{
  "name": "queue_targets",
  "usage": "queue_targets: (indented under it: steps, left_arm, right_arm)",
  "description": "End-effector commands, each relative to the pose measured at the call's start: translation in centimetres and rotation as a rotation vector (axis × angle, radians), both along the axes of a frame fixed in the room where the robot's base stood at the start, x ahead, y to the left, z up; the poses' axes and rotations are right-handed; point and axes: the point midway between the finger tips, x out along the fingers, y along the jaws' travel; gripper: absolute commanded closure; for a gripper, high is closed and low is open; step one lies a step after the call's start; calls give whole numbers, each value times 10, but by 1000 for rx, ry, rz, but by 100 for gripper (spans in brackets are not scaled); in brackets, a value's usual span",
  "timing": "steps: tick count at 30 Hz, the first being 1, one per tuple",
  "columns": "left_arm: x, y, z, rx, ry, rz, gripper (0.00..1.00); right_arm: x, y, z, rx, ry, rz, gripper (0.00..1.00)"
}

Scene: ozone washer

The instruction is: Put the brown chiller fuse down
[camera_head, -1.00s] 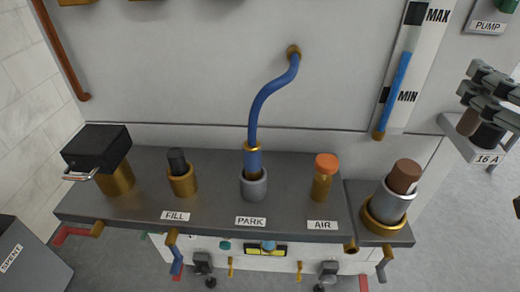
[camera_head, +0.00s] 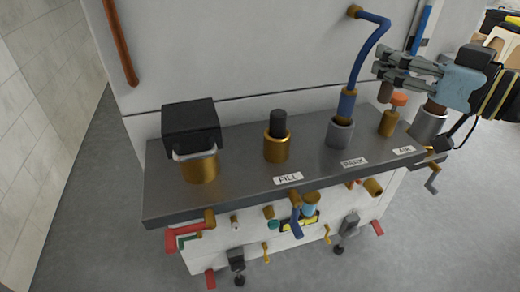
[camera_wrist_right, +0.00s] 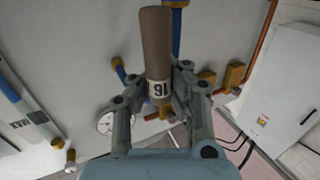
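The brown chiller fuse (camera_wrist_right: 157,55) is a plain brown cylinder with a white band marked 16. It stands between the fingers of my right gripper (camera_wrist_right: 150,100) in the right wrist view, and the fingers are shut on it. In the head view the right gripper (camera_head: 398,72) is at the upper right, above the AIR end of the grey bench. The fuse's brown lower part (camera_head: 385,92) shows below the fingers, behind the orange-capped brass fitting. My left gripper is not in view.
The grey bench (camera_head: 235,182) carries a black-topped brass fitting (camera_head: 198,165), the FILL fitting (camera_head: 277,145), the PARK cup (camera_head: 340,133) with a blue hose (camera_head: 368,60), and the orange-capped fitting (camera_head: 390,120).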

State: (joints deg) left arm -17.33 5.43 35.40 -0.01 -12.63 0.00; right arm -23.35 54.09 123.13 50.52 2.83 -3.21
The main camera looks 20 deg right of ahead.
Motion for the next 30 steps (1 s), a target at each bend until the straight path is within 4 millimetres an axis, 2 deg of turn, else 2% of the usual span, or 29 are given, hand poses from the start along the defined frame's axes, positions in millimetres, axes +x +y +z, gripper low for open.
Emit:
queue_targets:
  steps: [7,11,18,23,30]
  left_arm:
    - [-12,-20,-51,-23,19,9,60]
    - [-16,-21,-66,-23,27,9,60]
    - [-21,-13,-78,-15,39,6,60]
    - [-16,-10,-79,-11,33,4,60]
    - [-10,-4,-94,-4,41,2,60]
  right_arm:
    - [12,43,-36,14,-3,-1,100]
    - [18,67,-48,14,-2,-1,100]
    - [26,101,-65,8,-1,-2,100]
    - [28,110,-69,4,-1,0,100]
    - [28,110,-107,2,3,1,100]
